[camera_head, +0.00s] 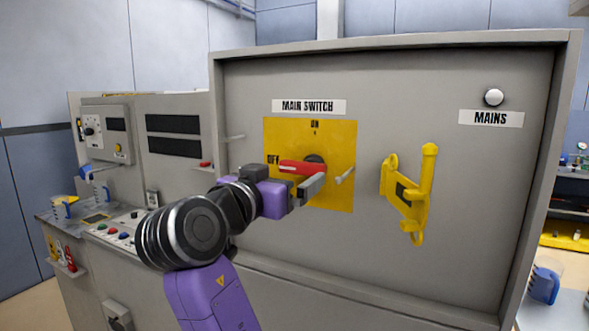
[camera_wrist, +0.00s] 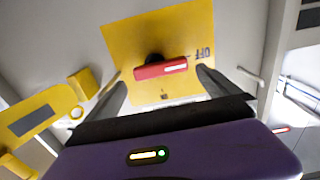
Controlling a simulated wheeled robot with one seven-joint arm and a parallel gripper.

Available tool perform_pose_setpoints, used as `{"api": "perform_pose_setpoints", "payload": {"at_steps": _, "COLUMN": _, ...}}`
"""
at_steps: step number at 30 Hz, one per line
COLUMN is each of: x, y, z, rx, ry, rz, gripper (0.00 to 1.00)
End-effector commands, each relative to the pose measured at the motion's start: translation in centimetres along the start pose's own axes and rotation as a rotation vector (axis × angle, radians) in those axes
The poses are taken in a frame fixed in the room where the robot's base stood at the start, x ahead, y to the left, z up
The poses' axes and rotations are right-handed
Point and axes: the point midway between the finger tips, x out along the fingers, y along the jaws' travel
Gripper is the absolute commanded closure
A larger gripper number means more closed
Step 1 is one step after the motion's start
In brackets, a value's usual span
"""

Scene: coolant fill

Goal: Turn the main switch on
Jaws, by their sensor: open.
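The main switch has a red handle (camera_head: 302,167) on a dark round hub, mounted on a yellow plate (camera_head: 340,135). The handle lies about level and points left at the OFF mark; ON is marked above the hub. In the wrist view the red handle (camera_wrist: 160,70) lies across the gap between my fingers. My gripper (camera_head: 328,181) is open in front of the plate, just below and right of the handle in the head view. The fingers, also in the wrist view (camera_wrist: 161,76), stand on either side of the handle; I cannot tell whether either touches it.
A yellow bracket (camera_head: 428,185) sticks out of the panel right of the plate, also in the wrist view (camera_wrist: 40,120). A white MAINS lamp (camera_head: 494,97) sits at upper right. A console with buttons (camera_head: 112,228) stands at left. The panel around the plate is mostly bare.

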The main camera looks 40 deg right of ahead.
Motion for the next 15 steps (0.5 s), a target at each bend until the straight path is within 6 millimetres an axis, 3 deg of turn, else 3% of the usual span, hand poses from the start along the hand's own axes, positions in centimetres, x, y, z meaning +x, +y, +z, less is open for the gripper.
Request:
{"api": "perform_pose_setpoints", "payload": {"at_steps": 7, "x": 3.6, "y": 0.0, "z": -0.1, "rx": -0.003, "ry": 0.001, "rz": 0.001, "gripper": 0.0}}
{"api": "perform_pose_setpoints", "payload": {"at_steps": 15, "x": 4.9, "y": -0.1, "z": 0.0, "rx": -0.001, "ry": 0.002, "rz": -0.002, "gripper": 0.0}}
